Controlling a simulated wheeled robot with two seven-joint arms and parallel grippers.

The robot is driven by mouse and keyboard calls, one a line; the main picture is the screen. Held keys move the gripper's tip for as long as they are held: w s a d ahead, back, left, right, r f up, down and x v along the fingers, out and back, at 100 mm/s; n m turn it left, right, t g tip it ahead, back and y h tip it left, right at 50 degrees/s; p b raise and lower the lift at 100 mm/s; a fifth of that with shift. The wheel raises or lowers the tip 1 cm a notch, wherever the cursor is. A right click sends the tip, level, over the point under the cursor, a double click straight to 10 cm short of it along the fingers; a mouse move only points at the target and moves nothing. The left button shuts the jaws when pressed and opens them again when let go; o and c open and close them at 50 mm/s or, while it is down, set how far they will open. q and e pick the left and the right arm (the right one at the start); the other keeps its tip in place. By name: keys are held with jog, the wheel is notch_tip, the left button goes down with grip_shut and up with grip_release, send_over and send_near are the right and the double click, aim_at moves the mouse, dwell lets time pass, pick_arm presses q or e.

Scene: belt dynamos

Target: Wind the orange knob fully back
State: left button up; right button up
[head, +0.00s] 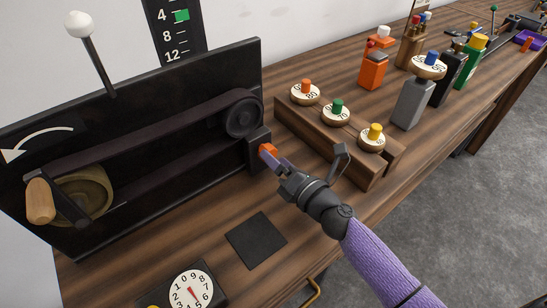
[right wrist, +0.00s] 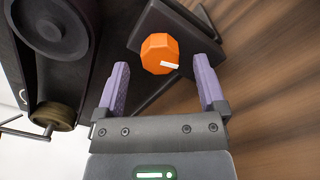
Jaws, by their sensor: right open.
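The orange knob (head: 267,149) sits on the small black box at the right end of the black belt panel. In the right wrist view the knob (right wrist: 158,50) is faceted, with a short white mark near one edge. My right gripper (head: 274,160) is close in front of the knob and partly covers it in the head view. In the right wrist view its two purple fingers (right wrist: 161,75) are apart, with the knob showing between and just beyond their tips. I cannot tell whether either finger touches it. My left gripper is not in view.
The belt panel (head: 140,200) carries a belt, a pulley (head: 241,114) and a wooden-handled crank (head: 40,201). A wooden block (head: 360,170) with orange, green and yellow knobbed dials stands right of my gripper. A black mat (head: 256,240) and a numbered dial (head: 191,290) lie in front.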

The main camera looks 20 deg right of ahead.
jog(key=shift+w+a, duration=0.25)
jog(key=shift+w, duration=0.4)
grip_shut()
jog(key=shift+n, duration=0.3)
